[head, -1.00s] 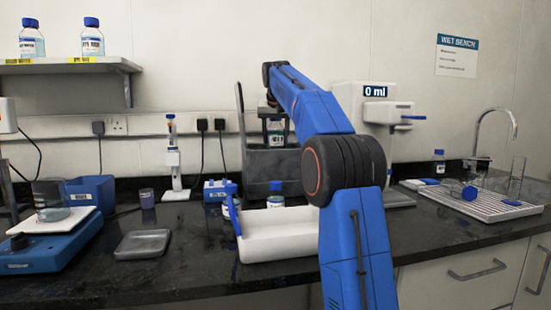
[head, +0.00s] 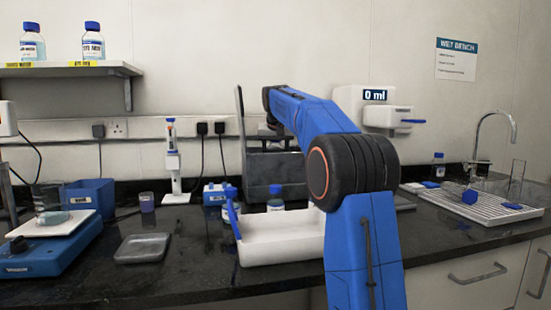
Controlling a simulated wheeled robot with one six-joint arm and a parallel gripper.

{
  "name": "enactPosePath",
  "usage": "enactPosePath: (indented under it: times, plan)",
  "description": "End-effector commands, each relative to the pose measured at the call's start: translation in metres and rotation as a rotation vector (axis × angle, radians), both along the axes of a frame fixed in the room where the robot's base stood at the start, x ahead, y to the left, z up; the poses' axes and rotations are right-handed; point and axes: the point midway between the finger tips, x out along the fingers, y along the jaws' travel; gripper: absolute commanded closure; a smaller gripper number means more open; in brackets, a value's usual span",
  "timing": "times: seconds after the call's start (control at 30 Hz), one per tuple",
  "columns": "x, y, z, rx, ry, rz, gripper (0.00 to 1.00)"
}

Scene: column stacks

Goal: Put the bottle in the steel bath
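The steel bath (head: 275,172) is a grey box at the back middle of the bench, with its lid (head: 241,120) standing raised at its left. My gripper (head: 271,128) points down over the bath's opening, low near its rim. My own arm covers part of it, and its fingers are too small and hidden to read. The bottle is not seen now; the bath's front wall or the gripper may hide it. Other blue-capped bottles stand in front of the bath, one (head: 276,198) behind the white tray and one (head: 230,197) to its left.
The white tray (head: 282,248) lies in front of the bath.

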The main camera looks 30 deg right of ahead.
Motion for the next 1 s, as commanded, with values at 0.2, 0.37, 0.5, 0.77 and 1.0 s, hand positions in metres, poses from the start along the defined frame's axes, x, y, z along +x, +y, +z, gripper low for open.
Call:
enactPosePath:
  times: [0.2, 0.37, 0.5, 0.77, 1.0]
  plan:
    - [0.000, 0.000, -0.005, 0.000, 0.000, 0.000, 0.82]
    - [0.000, 0.000, -0.008, 0.000, -0.001, 0.000, 0.82]
    - [0.000, 0.000, -0.010, -0.001, -0.002, 0.000, 0.82]
    - [0.000, 0.000, -0.011, 0.000, 0.000, 0.000, 0.28]
    - [0.000, 0.000, -0.008, 0.000, 0.000, 0.000, 0.28]
